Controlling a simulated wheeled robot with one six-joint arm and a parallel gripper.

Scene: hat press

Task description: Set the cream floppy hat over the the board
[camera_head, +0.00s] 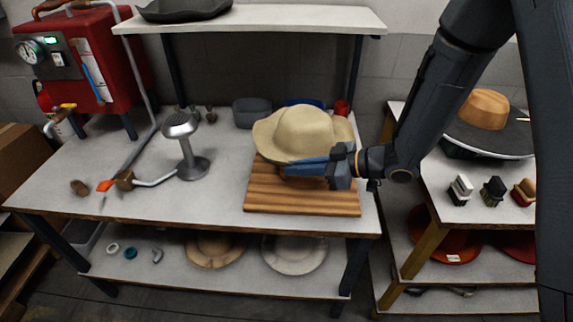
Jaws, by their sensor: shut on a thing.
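The cream floppy hat (301,132) is at the right part of the workbench, crown up, with its brim drooping. It appears over the back part of the striped wooden board (300,200). I cannot tell whether it touches the board or hangs just above it. My gripper (305,167) reaches in from the right, in front of the hat at its lower brim, and is shut on the hat. The fingers hide part of the brim and some of the board behind it.
A metal hat stand (183,140) stands left of the board on the workbench (120,165). A red steamer (75,60) is at the back left. A shelf (270,20) overhangs the back. A grey box (252,112) and a red can (341,107) sit behind the hat.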

